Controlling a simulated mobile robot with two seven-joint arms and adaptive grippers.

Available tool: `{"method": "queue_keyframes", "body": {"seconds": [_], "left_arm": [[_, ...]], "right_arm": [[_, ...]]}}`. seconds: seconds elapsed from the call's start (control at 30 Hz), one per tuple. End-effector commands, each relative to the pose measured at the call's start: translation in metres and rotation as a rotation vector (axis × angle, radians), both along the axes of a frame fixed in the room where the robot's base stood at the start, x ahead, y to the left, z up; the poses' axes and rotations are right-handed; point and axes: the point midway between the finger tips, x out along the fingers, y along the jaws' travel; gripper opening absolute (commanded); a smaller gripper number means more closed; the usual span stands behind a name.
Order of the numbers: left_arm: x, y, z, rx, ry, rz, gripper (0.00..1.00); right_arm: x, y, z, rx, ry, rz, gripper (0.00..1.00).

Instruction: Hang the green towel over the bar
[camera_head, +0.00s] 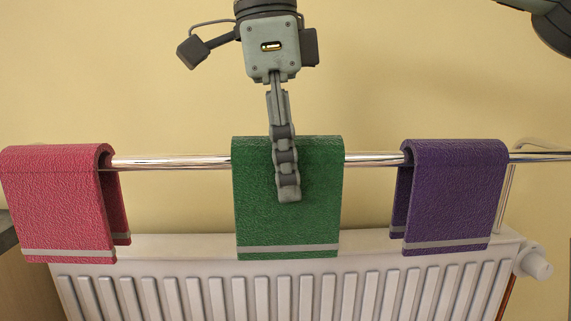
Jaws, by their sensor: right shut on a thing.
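The green towel (257,205) hangs in front of the middle of the chrome bar (170,162), folded edge up and light stripe near its lower hem. Its top edge stands a little above the bar. Its back side is hidden, so I cannot tell whether it rests on the bar. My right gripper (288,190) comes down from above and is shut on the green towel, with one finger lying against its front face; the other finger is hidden. My left gripper is not in view.
A pink towel (55,200) hangs over the bar at the left and a purple towel (455,195) at the right. Bare bar shows on both sides of the green towel. A white radiator (180,245) stands below, with a valve knob (536,264) at its right.

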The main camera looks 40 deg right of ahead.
Motion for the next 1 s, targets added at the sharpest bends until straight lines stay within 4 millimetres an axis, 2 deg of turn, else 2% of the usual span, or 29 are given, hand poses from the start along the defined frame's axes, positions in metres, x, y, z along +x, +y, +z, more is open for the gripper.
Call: {"method": "queue_keyframes", "body": {"seconds": [0.4,0.43,0.6,0.87,1.0], "left_arm": [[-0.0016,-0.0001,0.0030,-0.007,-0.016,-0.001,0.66],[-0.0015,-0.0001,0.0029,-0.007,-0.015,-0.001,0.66],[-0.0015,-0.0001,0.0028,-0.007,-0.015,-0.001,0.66],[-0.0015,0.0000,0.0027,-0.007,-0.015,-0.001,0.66],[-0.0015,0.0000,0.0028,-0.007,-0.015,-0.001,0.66]], "right_arm": [[0.0000,0.0000,-0.0007,0.000,0.000,0.000,0.10],[0.0000,-0.0001,-0.0007,0.000,0.000,0.000,0.46],[0.0000,-0.0001,-0.0007,0.000,0.000,0.000,0.66],[0.0000,0.0000,-0.0009,0.000,0.000,0.000,0.66],[0.0009,0.0009,0.0069,-0.001,-0.001,0.000,0.66]]}}
